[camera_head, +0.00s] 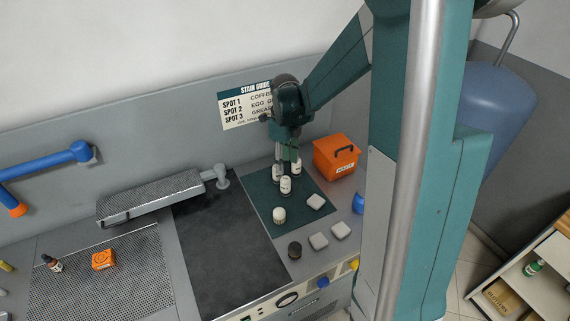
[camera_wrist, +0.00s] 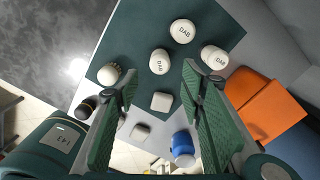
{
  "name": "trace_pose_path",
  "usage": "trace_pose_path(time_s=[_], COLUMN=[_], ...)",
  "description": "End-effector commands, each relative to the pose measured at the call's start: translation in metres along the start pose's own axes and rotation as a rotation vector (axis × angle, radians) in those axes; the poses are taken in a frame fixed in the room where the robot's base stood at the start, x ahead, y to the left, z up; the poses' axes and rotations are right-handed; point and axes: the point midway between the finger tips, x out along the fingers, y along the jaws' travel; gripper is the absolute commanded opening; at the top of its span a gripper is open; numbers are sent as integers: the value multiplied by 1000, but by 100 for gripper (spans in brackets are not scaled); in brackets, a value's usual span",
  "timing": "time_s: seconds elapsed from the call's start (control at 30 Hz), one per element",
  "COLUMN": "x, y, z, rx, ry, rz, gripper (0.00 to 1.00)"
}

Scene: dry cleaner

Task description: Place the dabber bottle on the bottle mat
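Three white dabber bottles labelled DAB stand grouped on the dark green bottle mat (camera_head: 259,195): a front one (camera_head: 285,186), a left one (camera_head: 278,173) and a right one (camera_head: 296,167). In the wrist view, one bottle (camera_wrist: 159,62) lies between the lines of my fingers, with two others (camera_wrist: 182,31) and (camera_wrist: 214,57) to its right; all look upright. My gripper (camera_head: 287,158) is above this group, its fingers spread and empty in the wrist view (camera_wrist: 160,76). The finger-to-bottle gap is hard to judge.
A round cream item (camera_head: 279,214) and a pale block (camera_head: 315,201) sit on the mat's front part. A dark round item (camera_head: 295,250), more pale blocks (camera_head: 318,240) and a blue item (camera_head: 358,203) are nearby. An orange bin (camera_head: 336,157) stands right of the mat.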

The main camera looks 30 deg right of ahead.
Motion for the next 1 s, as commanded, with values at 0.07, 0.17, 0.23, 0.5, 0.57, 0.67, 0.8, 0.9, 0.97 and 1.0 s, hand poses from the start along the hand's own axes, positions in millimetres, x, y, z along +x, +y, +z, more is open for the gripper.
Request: trace_pose_path(time_s=[0.07,0.17,0.23,0.5,0.57,0.67,0.8,0.9,0.97,1.0], x=[0,0,0,0,-1,-4,-13,-25,-32,-38], y=[0,0,0,0,1,3,10,18,24,28], z=[0,0,0,0,0,-1,-2,-3,-5,-6], rx=[0,0,0,-1,-5,-25,-88,-162,-217,-256], ry=[0,0,0,0,-1,-4,-14,-26,-33,-38], rz=[0,0,0,0,-1,-4,-15,-31,-41,-49], gripper=[39,39,39,39,39,39,39,39,39,39])
